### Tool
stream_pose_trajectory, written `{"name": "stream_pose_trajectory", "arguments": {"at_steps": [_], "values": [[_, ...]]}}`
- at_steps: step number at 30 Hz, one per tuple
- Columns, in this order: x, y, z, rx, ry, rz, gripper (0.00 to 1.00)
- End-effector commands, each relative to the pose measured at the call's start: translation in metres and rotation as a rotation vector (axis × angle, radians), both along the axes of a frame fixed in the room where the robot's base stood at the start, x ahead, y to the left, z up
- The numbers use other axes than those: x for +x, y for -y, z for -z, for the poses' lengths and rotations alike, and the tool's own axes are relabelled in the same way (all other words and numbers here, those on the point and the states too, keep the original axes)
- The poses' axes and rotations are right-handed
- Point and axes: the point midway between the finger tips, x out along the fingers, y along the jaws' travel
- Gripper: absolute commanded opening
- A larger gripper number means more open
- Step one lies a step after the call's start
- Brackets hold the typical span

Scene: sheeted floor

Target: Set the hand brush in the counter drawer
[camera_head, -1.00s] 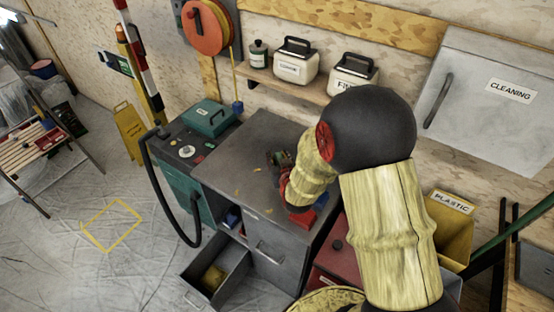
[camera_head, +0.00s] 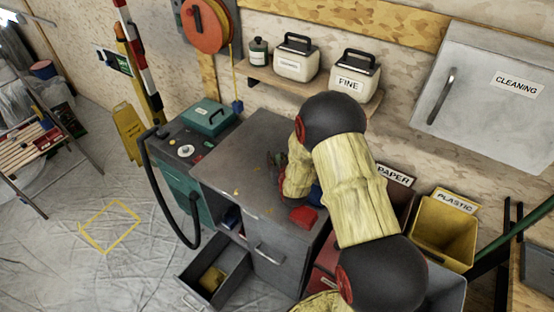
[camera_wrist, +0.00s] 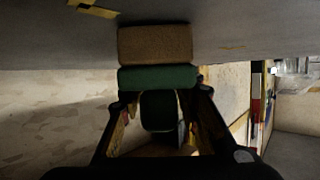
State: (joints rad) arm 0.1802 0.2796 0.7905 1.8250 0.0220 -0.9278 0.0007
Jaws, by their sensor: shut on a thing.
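The hand brush has a green block and tan bristles (camera_wrist: 155,45) and shows in the wrist view. Its dark green handle (camera_wrist: 158,110) lies between the fingers of my gripper (camera_wrist: 160,125), which is shut on it. In the head view my gripper (camera_head: 279,163) is over the grey counter top (camera_head: 235,165), mostly hidden by my arm; the brush is hard to make out there. The bristles appear close to or against a grey surface. The counter drawer (camera_head: 236,276) is pulled open low at the front left, with a yellowish thing (camera_head: 212,279) inside.
A teal machine (camera_head: 185,180) with a black hose stands left of the counter. Paper and yellow plastic (camera_head: 445,232) bins stand right. A shelf with boxes (camera_head: 350,80) hangs behind.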

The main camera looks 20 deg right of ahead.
Motion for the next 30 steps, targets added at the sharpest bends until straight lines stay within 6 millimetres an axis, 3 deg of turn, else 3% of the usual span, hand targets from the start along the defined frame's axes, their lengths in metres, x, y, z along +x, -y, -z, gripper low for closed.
{"name": "stream_pose_trajectory", "arguments": {"at_steps": [10, 11, 20, 30], "values": [[0.0005, 0.0, 0.0023, -0.001, 0.003, 0.0, 0.04], [0.0002, -0.0001, 0.0021, 0.0, 0.002, 0.0, 0.33], [0.0001, -0.0001, 0.0012, 0.0, 0.002, 0.0, 0.5], [0.0001, -0.0001, -0.0005, 0.0, 0.002, 0.0, 0.5]]}}
